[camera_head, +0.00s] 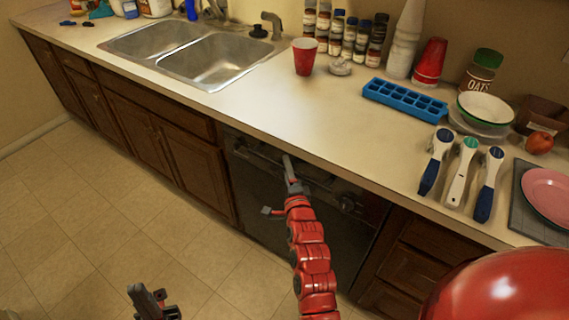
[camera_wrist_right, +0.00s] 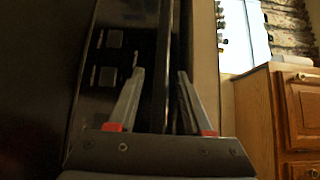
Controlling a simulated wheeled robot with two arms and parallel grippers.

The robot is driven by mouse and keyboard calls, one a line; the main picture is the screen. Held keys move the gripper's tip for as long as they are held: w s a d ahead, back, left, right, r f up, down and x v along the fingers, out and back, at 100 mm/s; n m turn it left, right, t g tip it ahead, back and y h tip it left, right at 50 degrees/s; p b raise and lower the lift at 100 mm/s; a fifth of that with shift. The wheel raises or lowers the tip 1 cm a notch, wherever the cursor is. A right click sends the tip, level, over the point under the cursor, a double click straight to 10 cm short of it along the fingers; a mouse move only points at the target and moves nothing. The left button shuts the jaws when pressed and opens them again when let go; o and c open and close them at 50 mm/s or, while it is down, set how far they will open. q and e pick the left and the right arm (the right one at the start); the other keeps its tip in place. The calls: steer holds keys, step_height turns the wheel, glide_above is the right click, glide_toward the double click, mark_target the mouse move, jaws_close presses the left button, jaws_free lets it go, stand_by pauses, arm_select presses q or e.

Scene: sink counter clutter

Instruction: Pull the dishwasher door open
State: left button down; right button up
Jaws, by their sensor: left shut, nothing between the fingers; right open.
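The black dishwasher (camera_head: 262,200) is set under the counter between wooden cabinets. Its door stands upright and looks shut or nearly so; I cannot tell if there is a small gap. My right gripper (camera_head: 288,163) is at the upper part of the dishwasher front, just below the counter edge. In the right wrist view the gripper (camera_wrist_right: 161,74) is open, with a dark bar-like edge between or just beyond its fingers; contact cannot be told. The panel with buttons (camera_wrist_right: 108,50) shows to the left there. My left gripper (camera_head: 152,300) is shut and empty, low over the floor, away from the dishwasher.
The counter (camera_head: 250,115) overhangs the dishwasher. A red cup (camera_head: 304,57), a blue ice tray (camera_head: 404,99) and several peelers or scoops stand or lie on it. The sink (camera_head: 205,60) is at the left. The tiled floor (camera_head: 90,210) before the cabinets is clear.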

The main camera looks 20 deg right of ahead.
steer(key=shift+c, duration=0.2)
jaws_close()
stand_by(1.3)
